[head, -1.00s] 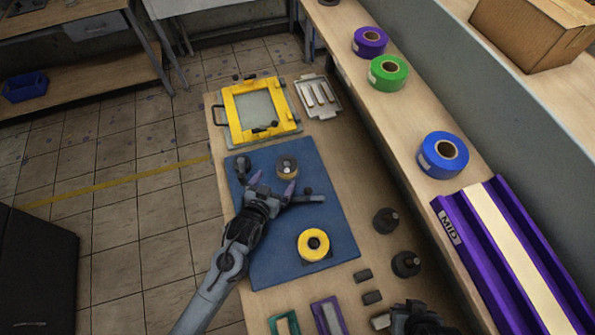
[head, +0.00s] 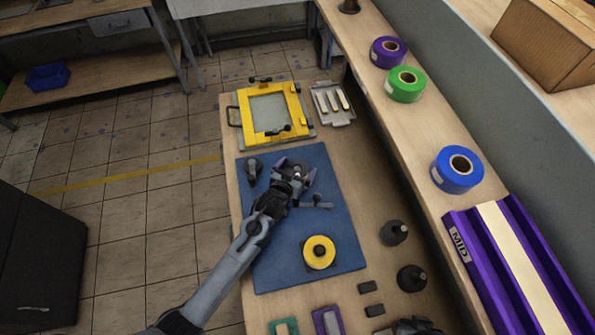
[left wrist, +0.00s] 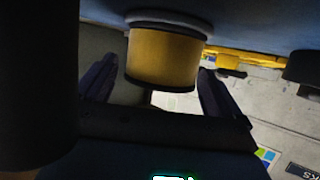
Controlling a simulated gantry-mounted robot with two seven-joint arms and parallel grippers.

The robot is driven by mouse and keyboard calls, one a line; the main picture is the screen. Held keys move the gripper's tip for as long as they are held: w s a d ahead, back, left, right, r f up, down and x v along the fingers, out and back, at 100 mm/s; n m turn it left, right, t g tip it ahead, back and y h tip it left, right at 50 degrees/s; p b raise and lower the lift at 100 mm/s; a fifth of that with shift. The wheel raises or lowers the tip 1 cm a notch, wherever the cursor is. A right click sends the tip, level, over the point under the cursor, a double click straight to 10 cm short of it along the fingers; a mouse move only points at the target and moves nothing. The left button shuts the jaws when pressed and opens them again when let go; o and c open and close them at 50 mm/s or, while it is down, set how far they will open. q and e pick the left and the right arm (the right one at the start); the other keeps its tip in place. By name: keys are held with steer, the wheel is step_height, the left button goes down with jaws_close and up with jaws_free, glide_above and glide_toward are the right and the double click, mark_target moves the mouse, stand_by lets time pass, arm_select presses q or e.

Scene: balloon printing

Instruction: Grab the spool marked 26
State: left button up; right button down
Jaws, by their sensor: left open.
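My left gripper (head: 296,174) is open at the far half of the blue mat (head: 335,215). Its fingers are around a small tan-yellow spool with a dark end. In the left wrist view that spool (left wrist: 165,58) sits between the two spread fingers (left wrist: 160,88), with a visible gap on each side. In the head view the gripper mostly hides it. A yellow spool (head: 319,252) lies on the near part of the mat. Purple (head: 388,52), green (head: 405,85) and blue (head: 457,169) spools stand on the raised shelf. I cannot read a 26 on any spool.
A yellow frame (head: 250,113) and a small tray (head: 333,104) lie beyond the mat. A dark knob-like piece (head: 253,171) is left of the gripper. Dark bottles (head: 394,232) stand right of the mat. A purple rack (head: 515,262) marked MID is on the shelf.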

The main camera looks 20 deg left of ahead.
arm_select(q)
steer(key=shift+w+f, duration=0.1)
steer(key=shift+w, duration=0.15)
steer(key=shift+c, duration=0.2)
steer(key=c, duration=0.9)
steer(key=shift+c, duration=0.2)
